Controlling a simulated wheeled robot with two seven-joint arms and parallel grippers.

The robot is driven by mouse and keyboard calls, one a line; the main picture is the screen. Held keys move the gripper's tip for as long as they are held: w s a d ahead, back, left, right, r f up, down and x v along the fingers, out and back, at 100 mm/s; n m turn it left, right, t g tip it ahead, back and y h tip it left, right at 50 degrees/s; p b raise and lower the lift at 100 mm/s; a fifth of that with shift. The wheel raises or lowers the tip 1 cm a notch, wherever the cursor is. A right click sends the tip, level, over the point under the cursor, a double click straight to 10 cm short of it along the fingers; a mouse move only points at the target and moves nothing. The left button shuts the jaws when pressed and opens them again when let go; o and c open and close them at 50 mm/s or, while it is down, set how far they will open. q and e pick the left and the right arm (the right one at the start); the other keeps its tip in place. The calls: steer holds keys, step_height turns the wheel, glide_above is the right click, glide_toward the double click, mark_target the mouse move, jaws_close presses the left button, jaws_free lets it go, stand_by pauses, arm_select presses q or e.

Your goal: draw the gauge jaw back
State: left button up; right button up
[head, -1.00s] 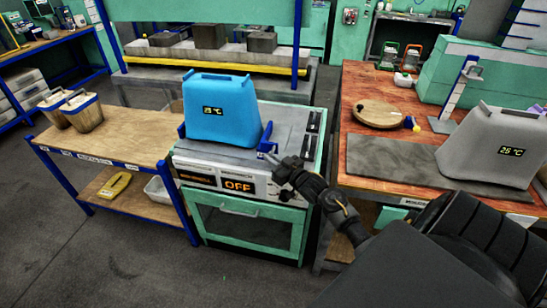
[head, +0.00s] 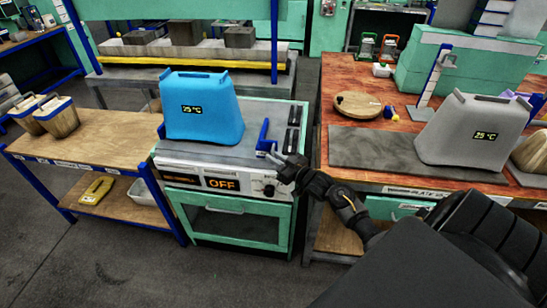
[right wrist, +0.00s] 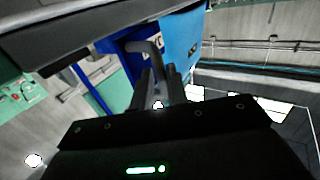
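The gauge jaw (head: 265,137) is a small blue upright piece on top of the oven-like unit, to the right of the blue container (head: 204,108). A gap shows between jaw and container, whose display reads 25 °C. My right gripper (head: 290,165) is at the jaw's near right side. In the right wrist view, the blue jaw (right wrist: 120,65) has a bent grey handle (right wrist: 152,52), which runs between the close-set fingers of my right gripper (right wrist: 161,85). The fingers appear shut on it; the exact contact is small and dark. My left gripper is not in view.
The unit's front panel (head: 195,180) reads OFF. A low wooden bench (head: 100,143) with two containers stands left. On the right, a wooden table (head: 325,72) holds a grey container (head: 470,140), a dark mat (head: 370,150) and a round board (head: 357,104).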

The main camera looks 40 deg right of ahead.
steer(key=s+d+b, duration=0.1)
steer(key=s, duration=0.9)
steer(key=shift+d, duration=0.4)
